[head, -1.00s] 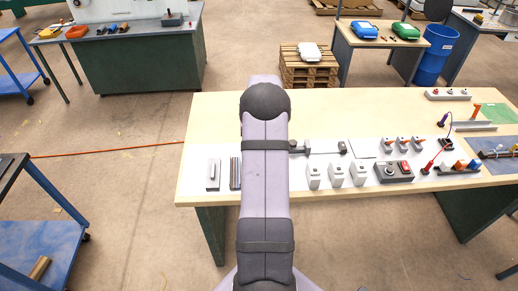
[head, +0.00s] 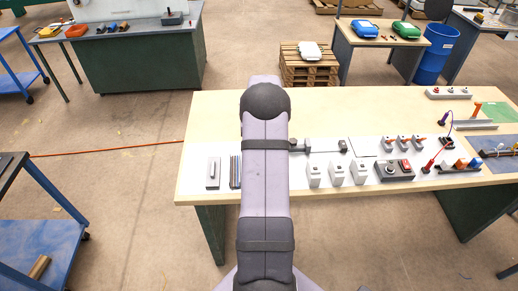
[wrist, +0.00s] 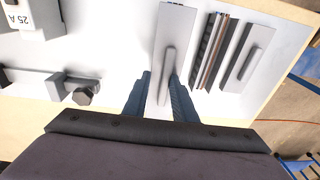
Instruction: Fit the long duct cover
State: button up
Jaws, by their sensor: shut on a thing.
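In the wrist view, my gripper (wrist: 165,98) has its two blue fingers on either side of a long grey cover (wrist: 172,25). The cover has a raised grip bar, and the fingers are shut on it there. It points away from me over the white mat; I cannot tell how high it is. Right of it lies a dark slotted duct (wrist: 212,50) with brown and grey strips along it. In the head view, the duct (head: 235,172) shows just left of my arm. My arm hides the gripper and held cover there.
A second, shorter grey cover with a handle (wrist: 247,66) lies right of the duct, near the table edge. Left of the gripper is a rail with a dark clamp-like end (wrist: 75,88). White modules (head: 337,174) stand right of my arm.

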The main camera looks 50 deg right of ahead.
jog(key=shift+f+b, duration=0.3)
jog(key=shift+f, duration=0.25)
jog(key=o, duration=1.1)
jog(key=shift+r, duration=0.15)
jog(key=shift+s+a+r+b, duration=0.15)
jog(key=shift+r+b, duration=0.5)
jog(key=shift+r, duration=1.1)
jog(key=shift+s+d+r+b, duration=0.15)
jog(key=shift+r+b, duration=0.45)
jog(key=shift+r, duration=1.15)
jog(key=shift+a, duration=0.1)
